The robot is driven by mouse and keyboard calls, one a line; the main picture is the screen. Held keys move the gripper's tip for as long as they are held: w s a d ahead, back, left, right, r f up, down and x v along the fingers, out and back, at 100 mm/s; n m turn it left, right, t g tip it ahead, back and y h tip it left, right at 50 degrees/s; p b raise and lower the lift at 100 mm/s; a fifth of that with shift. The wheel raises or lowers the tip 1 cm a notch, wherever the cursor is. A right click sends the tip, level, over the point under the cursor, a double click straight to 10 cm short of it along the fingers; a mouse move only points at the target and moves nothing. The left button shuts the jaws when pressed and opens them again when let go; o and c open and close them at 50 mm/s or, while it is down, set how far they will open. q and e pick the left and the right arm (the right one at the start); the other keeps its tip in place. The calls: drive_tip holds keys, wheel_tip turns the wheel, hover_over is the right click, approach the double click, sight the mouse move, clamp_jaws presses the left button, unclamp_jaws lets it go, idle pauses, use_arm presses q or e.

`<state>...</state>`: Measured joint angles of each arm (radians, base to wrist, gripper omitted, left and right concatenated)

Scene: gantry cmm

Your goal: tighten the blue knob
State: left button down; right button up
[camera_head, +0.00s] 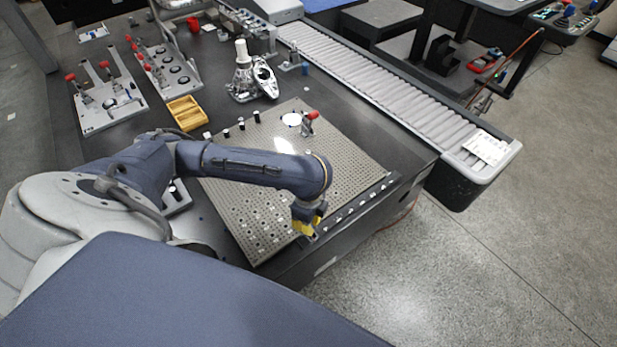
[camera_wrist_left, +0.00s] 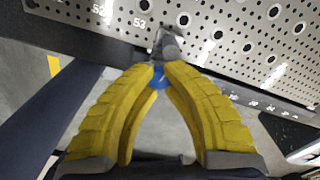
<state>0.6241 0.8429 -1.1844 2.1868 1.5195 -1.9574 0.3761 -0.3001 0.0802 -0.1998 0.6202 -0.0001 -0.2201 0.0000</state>
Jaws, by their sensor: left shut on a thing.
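My left gripper (camera_head: 307,226) is at the front edge of the perforated fixture plate (camera_head: 270,185), with its arm reaching in from the left. In the left wrist view its two yellow fingers (camera_wrist_left: 160,78) close together at their tips. The blue knob (camera_wrist_left: 158,77) shows between the fingertips, and a grey metal part (camera_wrist_left: 167,45) extends beyond it toward the plate edge. Most of the knob is hidden by the fingers. In the head view the knob is hidden behind the gripper. My right gripper is not in view.
A red-handled clamp (camera_head: 309,121) and several small black-and-white pins stand on the plate's far part. A yellow tray (camera_head: 187,113) sits at its far left. A roller conveyor (camera_head: 385,80) runs along the right. Open floor lies in front of the table.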

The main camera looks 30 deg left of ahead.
use_arm(q)
drive_tip(key=m, duration=0.4)
drive_tip(key=shift+w+a, duration=0.1)
drive_tip(key=shift+a, duration=0.05)
drive_tip(key=shift+m, duration=2.3)
drive_tip(key=c, duration=1.2)
unclamp_jaws()
wheel_tip(320, 180, up, 12)
